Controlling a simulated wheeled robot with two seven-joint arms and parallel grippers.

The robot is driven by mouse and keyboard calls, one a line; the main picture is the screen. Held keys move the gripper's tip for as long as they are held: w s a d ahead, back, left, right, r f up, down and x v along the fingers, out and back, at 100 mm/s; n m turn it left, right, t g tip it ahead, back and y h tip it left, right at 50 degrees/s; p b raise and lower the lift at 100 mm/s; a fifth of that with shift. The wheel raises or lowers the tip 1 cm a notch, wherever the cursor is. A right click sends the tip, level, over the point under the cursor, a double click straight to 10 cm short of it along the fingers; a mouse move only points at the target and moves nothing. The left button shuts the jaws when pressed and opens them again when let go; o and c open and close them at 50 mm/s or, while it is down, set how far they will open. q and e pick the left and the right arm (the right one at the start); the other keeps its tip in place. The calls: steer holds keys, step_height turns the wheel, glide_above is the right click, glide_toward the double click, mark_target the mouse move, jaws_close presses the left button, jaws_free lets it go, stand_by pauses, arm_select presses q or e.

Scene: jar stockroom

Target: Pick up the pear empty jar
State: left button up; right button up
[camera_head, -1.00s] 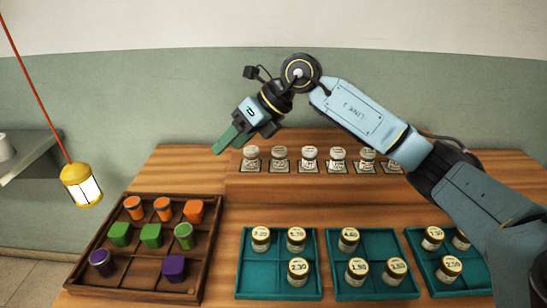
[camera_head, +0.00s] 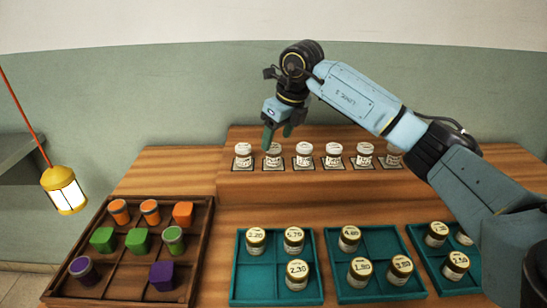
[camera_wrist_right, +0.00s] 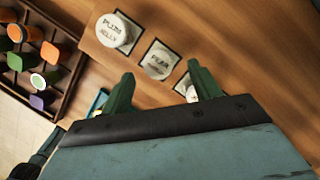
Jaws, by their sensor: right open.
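A row of white-lidded jars stands on square mats on the raised back shelf. The second from the left, the pear jar (camera_head: 273,161), also shows in the right wrist view (camera_wrist_right: 160,60), where its lid reads "PEAR" with a smaller, hard-to-read second word. My right gripper (camera_head: 277,137) is open and empty, pointing down just above and behind that jar, apart from it. In the right wrist view its fingertips (camera_wrist_right: 160,75) lie either side below the pear jar, and the right finger partly hides a third jar (camera_wrist_right: 190,92). My left gripper is not in view.
A plum jelly jar (camera_wrist_right: 112,30) stands close on the left of the pear jar. Teal trays (camera_head: 325,285) of gold-lidded jars sit in front. A dark wooden tray (camera_head: 196,262) of coloured pieces is at left, with a yellow lantern (camera_head: 64,190) hanging beside it.

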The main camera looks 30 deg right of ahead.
mark_target(273, 146)
steer(key=x, duration=0.5)
steer(key=shift+a+f+b, duration=0.15)
steer(key=shift+a+b, duration=0.05)
steer(key=shift+b, duration=0.2)
steer(key=shift+w+f, duration=0.2)
steer(key=shift+f, duration=0.25)
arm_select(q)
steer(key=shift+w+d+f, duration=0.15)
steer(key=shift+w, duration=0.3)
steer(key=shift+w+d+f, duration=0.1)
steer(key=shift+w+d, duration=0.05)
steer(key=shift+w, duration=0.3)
arm_select(e)
steer(key=shift+r, duration=0.1)
steer(key=shift+c, duration=0.4)
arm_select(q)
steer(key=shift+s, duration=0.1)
arm_select(e)
steer(key=c, duration=1)
